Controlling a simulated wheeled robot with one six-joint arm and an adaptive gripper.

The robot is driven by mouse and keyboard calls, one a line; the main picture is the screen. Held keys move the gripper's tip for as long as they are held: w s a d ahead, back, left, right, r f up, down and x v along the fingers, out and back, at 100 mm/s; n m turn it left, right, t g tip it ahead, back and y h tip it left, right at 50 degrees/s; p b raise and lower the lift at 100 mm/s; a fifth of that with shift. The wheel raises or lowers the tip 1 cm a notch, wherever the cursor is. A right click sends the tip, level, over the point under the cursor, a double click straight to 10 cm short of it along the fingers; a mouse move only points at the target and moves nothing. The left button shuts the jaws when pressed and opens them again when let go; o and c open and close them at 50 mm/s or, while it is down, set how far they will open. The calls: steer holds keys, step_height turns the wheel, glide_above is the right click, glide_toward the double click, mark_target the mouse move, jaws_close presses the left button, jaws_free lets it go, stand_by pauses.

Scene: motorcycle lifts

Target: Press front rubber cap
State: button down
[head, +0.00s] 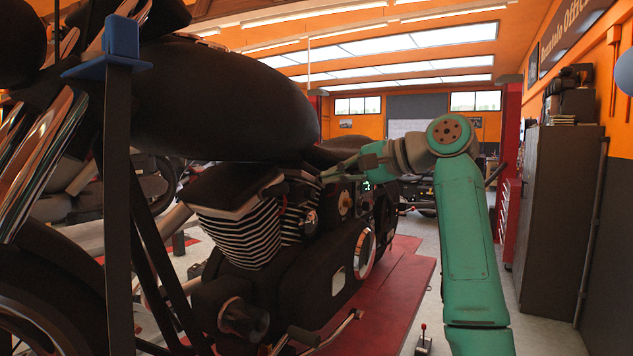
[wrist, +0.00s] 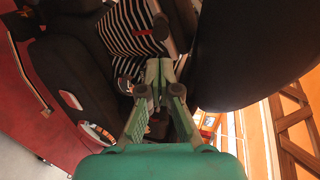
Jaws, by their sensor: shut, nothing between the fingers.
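A black motorcycle (head: 220,110) fills the left and middle of the head view. Its engine has striped, finned cylinders (head: 240,230), which also show in the wrist view (wrist: 130,30). I cannot clearly pick out the front rubber cap among the small dark parts around the engine. My gripper (head: 325,174) is beside the upper engine, just below the tank and seat. In the wrist view its green fingers (wrist: 160,72) meet at the tips, with nothing between them. The tips are close to the finned cylinder; whether they touch anything is unclear.
The motorcycle stands on a red lift platform (head: 400,275). A dark upright post with a blue top (head: 122,40) stands in front at the left. A grey cabinet (head: 560,220) is on the right. Floor shows between the lift and cabinet.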

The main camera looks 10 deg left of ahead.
steer(key=shift+v, duration=2)
